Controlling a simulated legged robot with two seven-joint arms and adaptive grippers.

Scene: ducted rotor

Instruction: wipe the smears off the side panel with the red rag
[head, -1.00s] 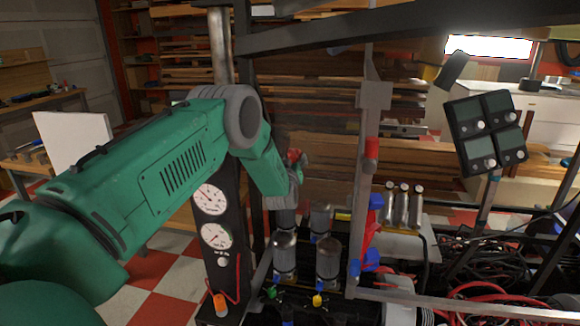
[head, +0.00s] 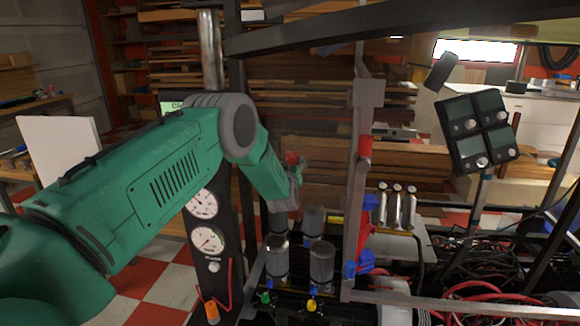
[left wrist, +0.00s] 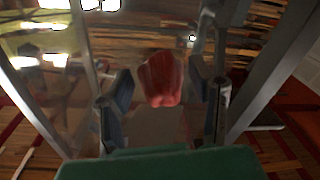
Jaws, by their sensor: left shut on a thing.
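My left gripper (head: 296,168) is on the far end of the green arm, between the dark posts of the frame. It is shut on the red rag (head: 291,157), of which only a small red part shows in the head view. In the left wrist view the rag (left wrist: 160,80) is a bunched red lump between the two fingers. The side panel (left wrist: 50,62) seems to be a see-through sheet with bright reflections in the left wrist view. I cannot clearly tell smears from reflections, nor whether the rag touches the panel. My right gripper is not in view.
A black column with white gauges (head: 207,238) stands beside my left arm. Metal cylinders (head: 321,262) stand below the gripper. A grey upright post (head: 357,190) and a dark slanted beam (head: 400,28) bound the space.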

